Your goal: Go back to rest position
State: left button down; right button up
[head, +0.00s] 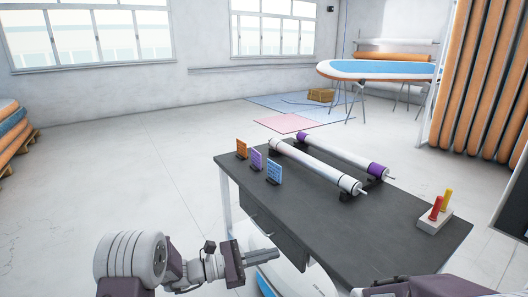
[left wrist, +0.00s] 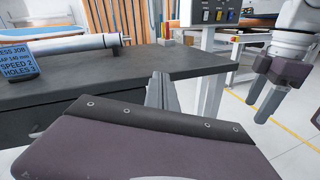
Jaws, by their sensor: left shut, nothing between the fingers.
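My left gripper (head: 262,256) is at the lower middle of the head view, in front of the dark table's near-left side. Its fingers are shut with nothing between them. In the left wrist view its shut fingers (left wrist: 160,92) point toward the table edge. My right gripper (left wrist: 263,98) hangs at the right of the left wrist view, its two dark fingers apart and nothing seen between them. A part of my right arm shows at the bottom right of the head view.
The dark table (head: 290,215) carries two rollers, a white one (head: 318,168) and one with purple ends (head: 340,153), several small cards (head: 274,173), and a block with red and yellow pegs (head: 434,220). A striped board (head: 375,70) rests on stands behind.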

pick_arm(q)
jog(key=s+d+f+m+g+y, duration=0.15)
jog(key=s+m+g+y, duration=0.45)
jog(key=s, duration=0.9)
jog(key=s+a+f+m+y, duration=0.4)
jog(key=a+f+m+y, duration=0.15)
jog(key=a, duration=0.45)
jog(key=s+a+f+m+y, duration=0.4)
jog(key=a+m+y, duration=0.15)
jog(key=a, duration=0.35)
notch_tip(320, 180, up, 18)
jog(key=w+a+m+t+p, duration=0.1)
jog(key=w+p, duration=0.1)
jog(key=p, duration=1.6)
jog(key=shift+t, duration=0.3)
jog(key=shift+a, duration=0.1)
